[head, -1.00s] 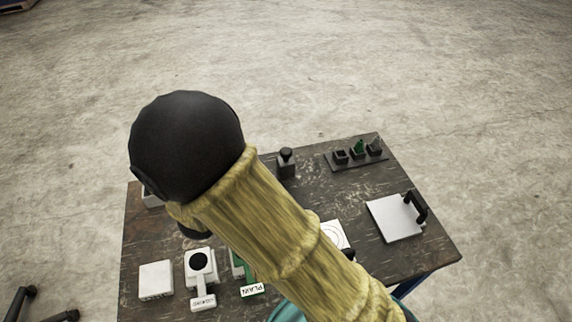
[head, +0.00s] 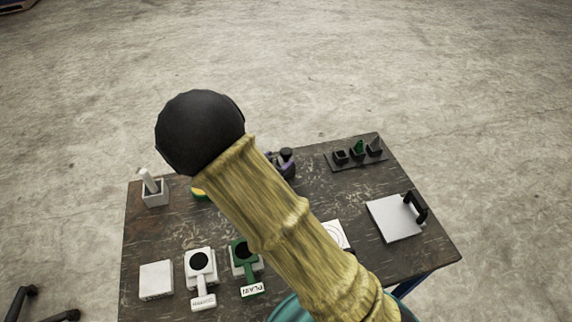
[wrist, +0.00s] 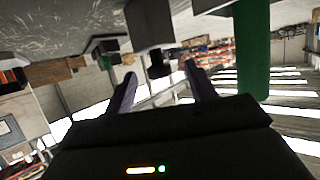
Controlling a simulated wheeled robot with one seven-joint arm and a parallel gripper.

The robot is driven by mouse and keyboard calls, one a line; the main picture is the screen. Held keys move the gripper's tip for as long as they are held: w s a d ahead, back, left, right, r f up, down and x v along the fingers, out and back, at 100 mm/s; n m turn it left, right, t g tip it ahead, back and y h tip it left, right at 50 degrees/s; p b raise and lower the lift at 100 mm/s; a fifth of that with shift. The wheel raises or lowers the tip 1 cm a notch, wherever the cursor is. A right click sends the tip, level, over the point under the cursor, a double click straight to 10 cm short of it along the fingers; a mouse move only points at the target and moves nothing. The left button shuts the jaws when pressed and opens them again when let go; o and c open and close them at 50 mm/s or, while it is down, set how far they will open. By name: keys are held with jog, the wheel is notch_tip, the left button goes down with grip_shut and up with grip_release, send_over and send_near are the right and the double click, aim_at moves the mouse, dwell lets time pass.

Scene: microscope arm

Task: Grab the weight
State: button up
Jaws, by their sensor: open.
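A small black knobbed block (head: 287,154), which looks like the weight, stands near the back edge of the table, partly hidden. My gripper (head: 279,164) is mostly hidden behind my arm; dark purplish finger parts show close beside the block. In the wrist view my gripper (wrist: 160,72) is open, its two fingers apart with nothing held. The wrist picture appears upside down. A dark block (wrist: 150,22) with a black knob shows ahead, in line with the gap between the fingers. I cannot tell whether the fingers touch it.
A black rack (head: 358,160) with small holders stands right of the block. A white plate with a black handle (head: 395,218) lies at right. Stamp-like tools, one labelled PLAIN (head: 250,290), sit at front. A white holder (head: 155,195) stands at left. A green column (wrist: 252,50) is near.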

aim_at(283, 155)
jog(key=x, duration=0.5)
jog(key=shift+w+d+r+p, duration=0.1)
jog(key=shift+d+r+p, duration=0.2)
jog(key=shift+r+p, duration=0.05)
grip_shut()
dwell(1.2)
jog(key=shift+r, duration=0.1)
